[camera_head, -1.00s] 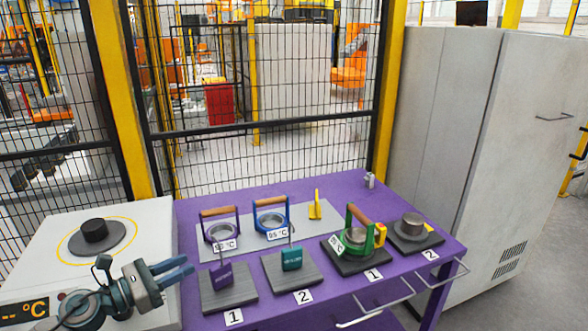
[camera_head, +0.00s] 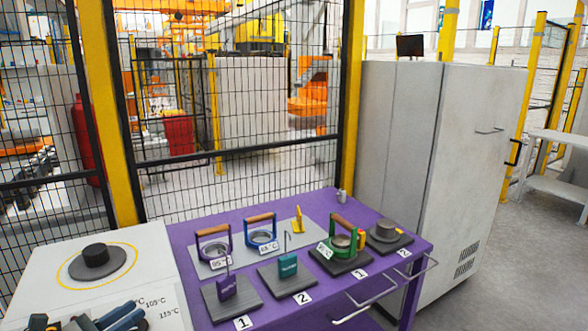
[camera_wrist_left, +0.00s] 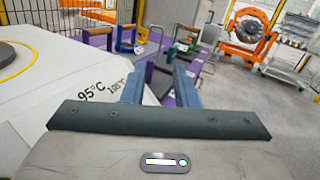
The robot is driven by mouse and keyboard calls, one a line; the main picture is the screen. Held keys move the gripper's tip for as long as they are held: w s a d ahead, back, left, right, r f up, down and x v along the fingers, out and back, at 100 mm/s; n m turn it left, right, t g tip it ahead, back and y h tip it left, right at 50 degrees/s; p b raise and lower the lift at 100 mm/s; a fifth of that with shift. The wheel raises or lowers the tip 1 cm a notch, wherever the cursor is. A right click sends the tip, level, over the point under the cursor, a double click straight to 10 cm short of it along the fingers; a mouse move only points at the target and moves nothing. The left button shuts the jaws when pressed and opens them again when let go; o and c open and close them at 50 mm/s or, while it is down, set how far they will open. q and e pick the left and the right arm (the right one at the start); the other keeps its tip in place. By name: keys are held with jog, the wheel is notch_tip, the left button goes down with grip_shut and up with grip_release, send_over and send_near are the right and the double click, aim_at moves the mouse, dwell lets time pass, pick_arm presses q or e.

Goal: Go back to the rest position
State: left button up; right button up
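The purple table (camera_head: 190,240) lies beyond the fingertips. My right gripper is in neither view.
A dark cylinder (camera_head: 95,252) stands on the white box. A grey cabinet (camera_head: 445,150) is right.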

pick_arm(q)
jog(key=s+a+f+n+g+y, duration=0.1)
jog(key=s+f+n+y, duration=0.6)
jog(key=n, duration=0.9)
jog(key=s+a+f+n+g+y, duration=0.15)
jog(key=f+n+y, duration=0.55)
jog(key=n, duration=0.8)
jog(key=s+d+f+n+g+h, duration=0.1)
jog(key=s+d+f+n+g, duration=0.35)
jog(key=s, duration=0.45)
jog(key=s+d+f+n+g+h, duration=0.1)
jog(key=s+d+f+n+g, duration=0.35)
jog(key=s, duration=0.45)
notch_tip(320, 180, down, 25)
jog(key=a+n+g, duration=0.1)
jog(key=a, duration=0.1)
jog(key=s+f, duration=0.6)
jog(key=f, duration=0.3)
jog(key=s+a+f+g, duration=0.1)
jog(key=s+f, duration=0.5)
jog(key=f, duration=0.4)
jog(key=shift+n+p, duration=0.3)
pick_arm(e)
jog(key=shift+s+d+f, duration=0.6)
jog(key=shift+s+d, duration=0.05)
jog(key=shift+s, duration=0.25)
